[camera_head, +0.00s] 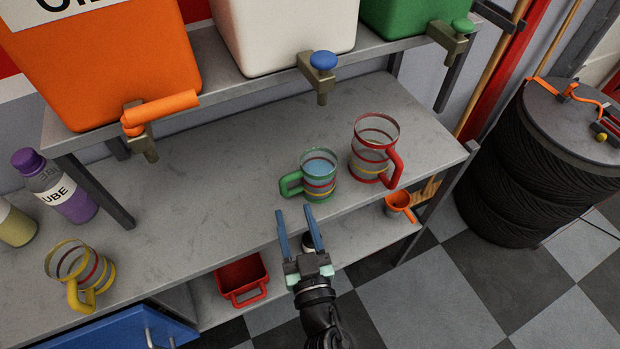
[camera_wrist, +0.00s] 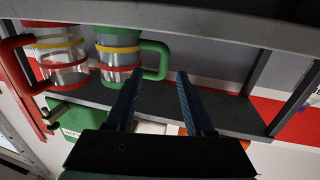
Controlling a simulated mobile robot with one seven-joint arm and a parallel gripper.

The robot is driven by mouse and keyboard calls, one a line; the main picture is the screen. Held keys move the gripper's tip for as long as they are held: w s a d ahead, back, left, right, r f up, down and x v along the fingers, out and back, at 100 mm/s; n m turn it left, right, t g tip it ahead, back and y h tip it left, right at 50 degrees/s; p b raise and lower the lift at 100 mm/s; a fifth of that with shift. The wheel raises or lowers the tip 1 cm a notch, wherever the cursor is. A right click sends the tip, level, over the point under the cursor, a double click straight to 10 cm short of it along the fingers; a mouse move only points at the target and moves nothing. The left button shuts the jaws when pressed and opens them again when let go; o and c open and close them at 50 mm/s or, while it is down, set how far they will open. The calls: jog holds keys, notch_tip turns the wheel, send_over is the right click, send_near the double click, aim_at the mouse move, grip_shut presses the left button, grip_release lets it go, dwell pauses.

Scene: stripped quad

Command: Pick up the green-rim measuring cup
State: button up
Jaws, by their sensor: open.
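The green-rim measuring cup (camera_head: 319,176) stands upright on the grey bench top near its front edge. It is clear with red and yellow bands and blue showing inside, and its green handle points left. My gripper (camera_head: 295,217) is open and empty, just in front of the cup and apart from it, with two blue fingers pointing toward the bench. In the wrist view the green-rim cup (camera_wrist: 118,48) appears upside down, left of my open gripper (camera_wrist: 155,75). Its green handle reaches toward the left finger.
A red-rim cup (camera_head: 371,150) stands close on the right. A yellow-rim cup (camera_head: 78,270) and purple bottle (camera_head: 62,188) are at left. A shelf with taps, including the blue-knobbed tap (camera_head: 321,68), overhangs behind. A red bin (camera_head: 241,278) and orange funnel (camera_head: 400,205) sit lower.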

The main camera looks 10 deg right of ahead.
aim_at(284, 193)
jog(key=shift+w+a+f+b, duration=0.1)
jog(key=shift+w+a+b, duration=0.15)
jog(key=shift+w, duration=1.05)
jog(key=shift+w+a+f+b, duration=0.1)
jog(key=shift+w+a+b, duration=0.2)
jog(key=shift+w, duration=0.95)
jog(key=shift+w+a+b, duration=0.2)
jog(key=shift+w+a, duration=0.05)
jog(key=shift+w, duration=1.05)
grip_shut()
jog(key=shift+r, duration=0.1)
